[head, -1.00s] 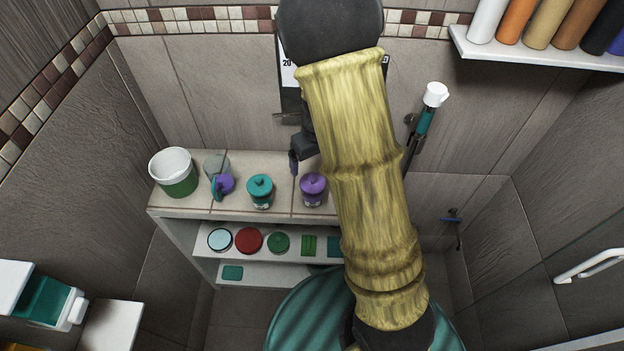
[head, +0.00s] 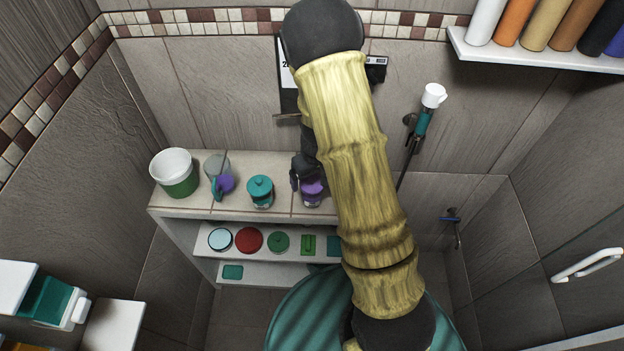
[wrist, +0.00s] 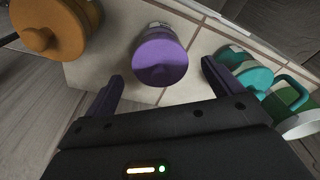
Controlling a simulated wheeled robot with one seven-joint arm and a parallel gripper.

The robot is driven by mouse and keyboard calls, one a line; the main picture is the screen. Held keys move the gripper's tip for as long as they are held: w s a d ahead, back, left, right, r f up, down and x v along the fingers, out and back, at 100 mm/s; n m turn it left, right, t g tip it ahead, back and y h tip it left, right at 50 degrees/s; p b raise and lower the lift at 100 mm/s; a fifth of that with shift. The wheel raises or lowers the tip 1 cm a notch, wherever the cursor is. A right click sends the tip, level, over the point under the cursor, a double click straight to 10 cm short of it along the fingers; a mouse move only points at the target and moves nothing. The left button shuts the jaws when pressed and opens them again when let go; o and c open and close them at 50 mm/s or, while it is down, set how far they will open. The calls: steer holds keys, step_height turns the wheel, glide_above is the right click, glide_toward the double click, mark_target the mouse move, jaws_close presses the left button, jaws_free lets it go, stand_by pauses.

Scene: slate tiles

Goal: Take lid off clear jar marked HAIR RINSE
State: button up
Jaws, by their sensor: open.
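A jar with a purple knobbed lid (head: 312,189) stands on the tiled ledge. Its lid shows from above in the wrist view (wrist: 160,58). A jar with a teal lid (head: 260,187) stands to its left, and to its right in the wrist view (wrist: 247,72). A jar with an orange lid (wrist: 55,27) shows at the wrist view's left; my arm hides it in the head view. I cannot read HAIR RINSE on any jar. My gripper (wrist: 161,73) is open and empty, its fingers to either side of the purple lid, apparently without touching it.
A green and white bucket (head: 173,174) and a clear jug (head: 218,168) with a teal handle stand left on the ledge (head: 235,212). Several round lids or tins, including a red one (head: 248,240), lie on the lower shelf. A bottle shelf (head: 540,60) is upper right.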

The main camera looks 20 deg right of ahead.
steer(key=shift+w+f, duration=0.1)
steer(key=shift+f, duration=0.35)
steer(key=shift+a, duration=0.1)
steer(key=c, duration=1.1)
